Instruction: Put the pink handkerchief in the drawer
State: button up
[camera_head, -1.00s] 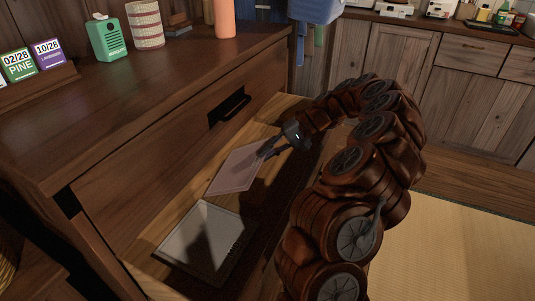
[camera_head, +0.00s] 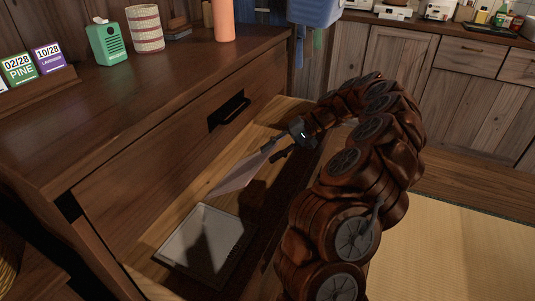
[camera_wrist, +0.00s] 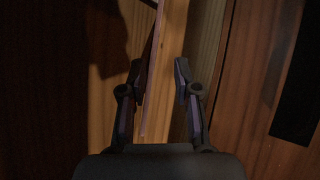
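The pink handkerchief (camera_head: 240,175) is a thin, flat sheet, tilted over the pale wooden floor of the pulled-out drawer (camera_head: 177,203). Whether its lower edge touches the wood I cannot tell. My gripper (camera_head: 271,152) is at its upper right end. In the wrist view the handkerchief (camera_wrist: 152,75) shows nearly edge-on between my fingers, close to the left one. My gripper (camera_wrist: 159,75) has its fingers apart, with a visible gap between the sheet and the right finger. The drawer's right side is hidden behind my arm.
A pale square tray (camera_head: 207,238) with a dark edge lies in the drawer's near part. The dresser top holds a green box (camera_head: 108,42) and a woven cup (camera_head: 145,28).

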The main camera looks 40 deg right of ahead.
jog(key=p+v, duration=0.3)
jog(key=v, duration=0.7)
dwell(0.8)
